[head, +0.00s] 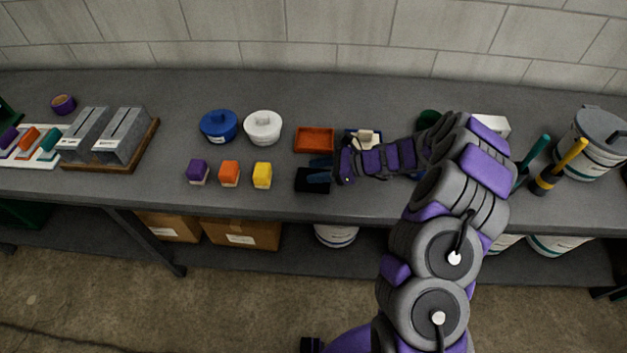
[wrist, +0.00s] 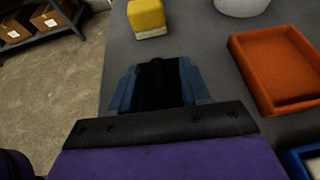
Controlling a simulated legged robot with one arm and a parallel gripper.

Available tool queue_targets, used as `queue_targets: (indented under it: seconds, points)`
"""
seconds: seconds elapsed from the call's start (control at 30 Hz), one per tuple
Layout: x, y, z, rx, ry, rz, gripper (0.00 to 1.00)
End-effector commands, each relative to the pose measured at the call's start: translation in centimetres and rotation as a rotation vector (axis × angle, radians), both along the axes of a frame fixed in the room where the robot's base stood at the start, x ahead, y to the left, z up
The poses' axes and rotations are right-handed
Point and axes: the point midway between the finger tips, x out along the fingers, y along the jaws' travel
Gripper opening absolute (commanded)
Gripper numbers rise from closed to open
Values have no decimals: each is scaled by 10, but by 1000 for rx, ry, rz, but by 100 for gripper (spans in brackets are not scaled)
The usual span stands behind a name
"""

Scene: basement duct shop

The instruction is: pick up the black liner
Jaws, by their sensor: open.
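The black liner (head: 311,186) lies on the grey bench near its front edge, in front of the orange tray. My gripper (head: 313,170) reaches in from the right with its blue fingers over the liner's back part. In the wrist view, my open gripper (wrist: 159,72) has one finger on each side of the black liner (wrist: 160,88). I cannot tell whether the fingers touch it. The liner's near part is hidden behind the gripper body in the wrist view.
An orange tray (head: 315,140) stands just behind the liner. A blue tray (head: 377,134) with a pale item is beside my forearm. The bench's front edge is close.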

Motion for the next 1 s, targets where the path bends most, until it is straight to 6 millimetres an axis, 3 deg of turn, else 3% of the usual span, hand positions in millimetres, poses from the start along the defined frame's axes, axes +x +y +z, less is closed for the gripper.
queue_targets:
  seconds: [0.23, 0.5, 1.0]
  points:
    - [1, 34, -15, -1, 2, 1, 47]
    - [2, 39, -15, -2, 0, 0, 47]
    - [2, 38, -15, -1, 0, 0, 0]
